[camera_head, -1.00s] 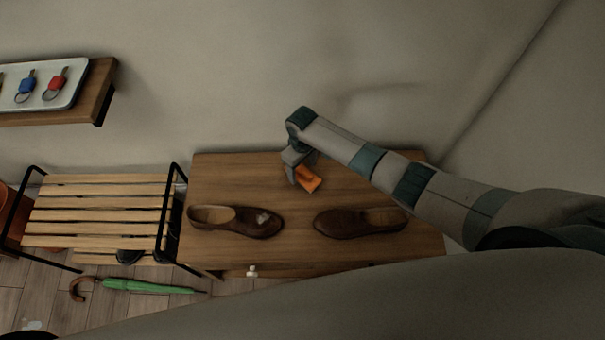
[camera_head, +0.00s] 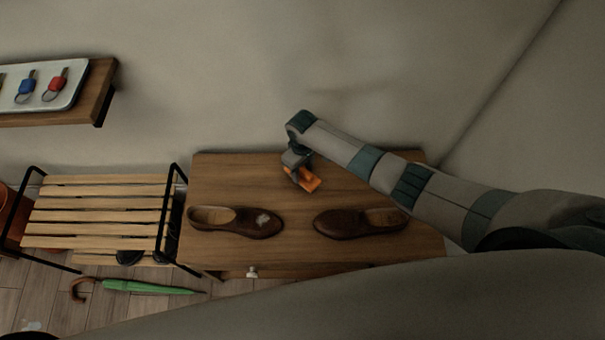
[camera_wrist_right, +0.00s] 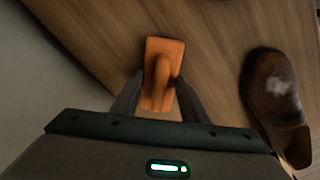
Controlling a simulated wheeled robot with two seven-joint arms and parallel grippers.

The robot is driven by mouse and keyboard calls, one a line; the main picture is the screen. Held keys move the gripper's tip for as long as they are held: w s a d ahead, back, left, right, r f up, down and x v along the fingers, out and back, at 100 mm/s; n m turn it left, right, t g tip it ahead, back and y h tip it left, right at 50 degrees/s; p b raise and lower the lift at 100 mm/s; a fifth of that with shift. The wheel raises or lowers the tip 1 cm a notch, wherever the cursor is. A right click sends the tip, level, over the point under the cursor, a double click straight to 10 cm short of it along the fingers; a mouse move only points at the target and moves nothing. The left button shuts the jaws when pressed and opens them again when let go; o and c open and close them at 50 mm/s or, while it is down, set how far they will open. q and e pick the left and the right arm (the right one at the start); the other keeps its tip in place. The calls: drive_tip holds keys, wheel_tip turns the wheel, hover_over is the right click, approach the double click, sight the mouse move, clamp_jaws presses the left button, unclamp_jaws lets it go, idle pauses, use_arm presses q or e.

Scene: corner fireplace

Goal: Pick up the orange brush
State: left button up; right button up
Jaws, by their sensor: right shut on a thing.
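The orange brush (camera_head: 307,180) is at the back of the wooden cabinet top, behind and between two brown shoes. My right gripper (camera_head: 296,174) is down at the brush and shut on it. In the right wrist view the brush (camera_wrist_right: 162,68) sits between the two fingers of my right gripper (camera_wrist_right: 158,100), which close on its raised handle. I cannot tell whether the brush is touching the cabinet top or just above it. My left gripper is not in view.
The left shoe (camera_head: 236,221) has a pale patch on its toe, and the right shoe (camera_head: 360,222) stands apart from it on the cabinet top (camera_head: 300,250). A slatted bench (camera_head: 95,212) stands to the left. A green umbrella (camera_head: 150,287) lies on the floor. A wall shelf holds a key tray (camera_head: 70,95).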

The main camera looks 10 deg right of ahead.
sight(302, 169)
drive_tip(key=shift+r, duration=0.1)
drive_tip(key=shift+r, duration=0.75)
wheel_tip(302, 169, up, 2)
drive_tip(key=shift+r, duration=0.25)
drive_tip(key=s+d+r, duration=0.7)
drive_tip(key=s, duration=0.2)
drive_tip(key=shift+s, duration=0.25)
